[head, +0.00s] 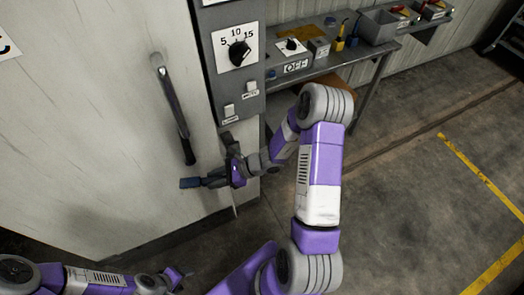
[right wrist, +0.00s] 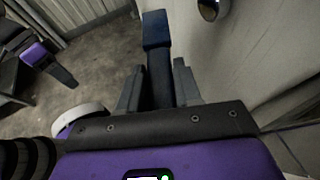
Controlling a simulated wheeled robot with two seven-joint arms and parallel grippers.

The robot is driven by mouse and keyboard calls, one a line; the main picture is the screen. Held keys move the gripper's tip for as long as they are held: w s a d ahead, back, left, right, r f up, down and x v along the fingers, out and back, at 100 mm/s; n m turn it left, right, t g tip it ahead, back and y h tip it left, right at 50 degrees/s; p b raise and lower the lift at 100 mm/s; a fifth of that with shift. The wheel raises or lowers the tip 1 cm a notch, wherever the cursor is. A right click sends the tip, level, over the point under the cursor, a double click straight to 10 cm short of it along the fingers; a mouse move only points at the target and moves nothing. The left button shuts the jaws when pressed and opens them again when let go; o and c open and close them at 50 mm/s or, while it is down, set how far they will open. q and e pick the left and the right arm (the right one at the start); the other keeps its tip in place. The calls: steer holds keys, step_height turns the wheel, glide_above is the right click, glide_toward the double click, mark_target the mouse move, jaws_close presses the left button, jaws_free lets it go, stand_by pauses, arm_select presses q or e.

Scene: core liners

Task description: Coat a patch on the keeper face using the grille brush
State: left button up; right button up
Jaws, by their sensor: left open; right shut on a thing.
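A brush with a dark handle (right wrist: 160,82) and a blue block-like head (right wrist: 155,28) is held in my right gripper; I take it to be the grille brush. In the head view its blue head (head: 190,183) points left, close in front of the pale panel. Whether it touches the panel cannot be told. My right gripper (head: 214,179) is shut on the handle, below the long bar handle. My left gripper (head: 181,277) is open and empty at the bottom left. I cannot pick out the keeper face with certainty.
The pale panel (head: 95,130) carries a long bar handle (head: 172,105). A grey control column (head: 236,75) with a dial stands right of it. A bench (head: 335,65) behind holds an OFF-marked box (head: 291,55) and bins (head: 378,24). The floor at right is open, with yellow lines.

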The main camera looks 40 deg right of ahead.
steer(key=s+d+r+n+h+b, duration=0.2)
steer(key=s+d+r+n+h, duration=0.15)
steer(key=d+n, duration=0.45)
steer(key=s+d+r+n+h+b, duration=0.2)
steer(key=s+d+r+n, duration=0.2)
steer(key=n, duration=0.8)
steer(key=w+d+p, duration=0.1)
steer(key=w+p, duration=0.3)
steer(key=w, duration=0.2)
steer(key=shift+f+g, duration=0.2)
steer(key=shift+g, duration=0.2)
steer(key=shift+w+d, duration=0.25)
steer(key=shift+w, duration=0.75)
steer(key=shift+d, duration=0.1)
